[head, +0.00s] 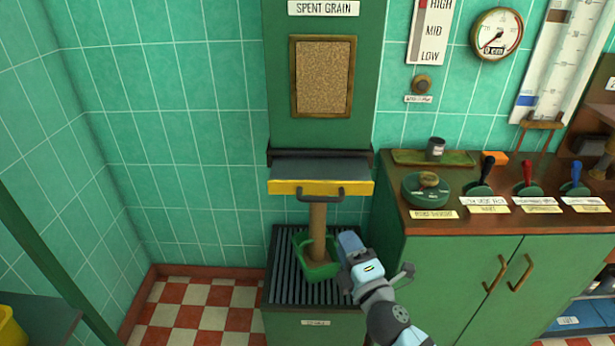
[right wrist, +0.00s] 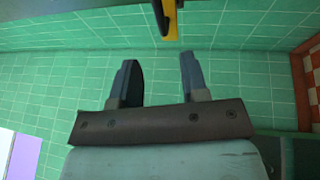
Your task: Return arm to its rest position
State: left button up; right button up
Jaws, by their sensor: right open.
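My right gripper (head: 349,244) is open, its arm coming up from the bottom of the head view. It is just right of the green bin (head: 320,270), in front of the tan grain column; whether it touches the bin I cannot tell. In the right wrist view its two fingers (right wrist: 157,61) stand apart with only tiled wall seen between them. A tan column of grain (head: 317,228) runs from below the yellow-edged hatch (head: 318,187) down into the bin. My left gripper is not in view.
The bin stands on a dark slatted stand (head: 283,285) below the green spent grain panel (head: 366,60). A green cabinet (head: 455,275) to the right carries several levers and a round knob (head: 428,184). The checkered floor (head: 205,305) at left is clear.

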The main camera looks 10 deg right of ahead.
jog(key=s+f+m+g, duration=0.9)
jog(key=s+f+m, duration=0.8)
jog(key=s+f, duration=0.4)
pick_arm(q)
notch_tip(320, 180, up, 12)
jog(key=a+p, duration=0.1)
jog(key=p, duration=1.3)
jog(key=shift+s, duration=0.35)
pick_arm(e)
notch_tip(320, 180, up, 11)
jog(key=shift+w+d, duration=0.2)
jog(key=shift+d, duration=0.15)
